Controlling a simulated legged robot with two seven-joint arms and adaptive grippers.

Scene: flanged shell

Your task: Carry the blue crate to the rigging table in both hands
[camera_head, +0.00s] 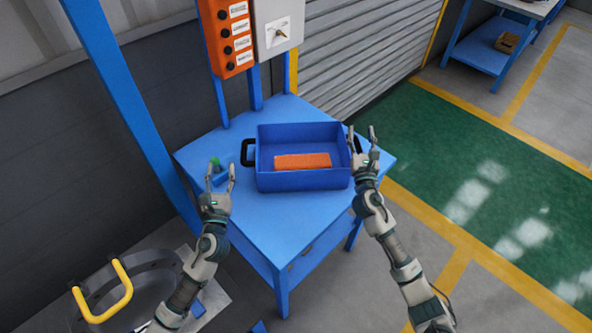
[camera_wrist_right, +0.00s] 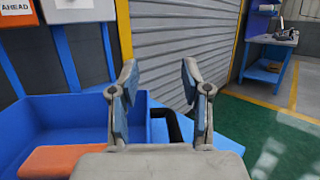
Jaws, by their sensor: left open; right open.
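The blue crate (camera_head: 302,181) sits upright on a blue table (camera_head: 262,226), with an orange block (camera_head: 303,161) inside. It has a black handle (camera_head: 246,153) on its left end and a black handle (camera_wrist_right: 173,126) on its right end. My left gripper (camera_head: 223,171) is open and empty, left of the crate and apart from the left handle. My right gripper (camera_head: 361,136) is open at the crate's right end. In the right wrist view, the right handle shows between the spread fingers of that gripper (camera_wrist_right: 159,76); contact cannot be told.
An orange button panel (camera_head: 228,36) and a grey switch box (camera_head: 278,28) stand behind the table. A blue post (camera_head: 120,85) rises at left. A yellow-handled round part (camera_head: 104,292) lies lower left. Another blue table (camera_head: 480,48) stands far right, across open green floor (camera_head: 480,140).

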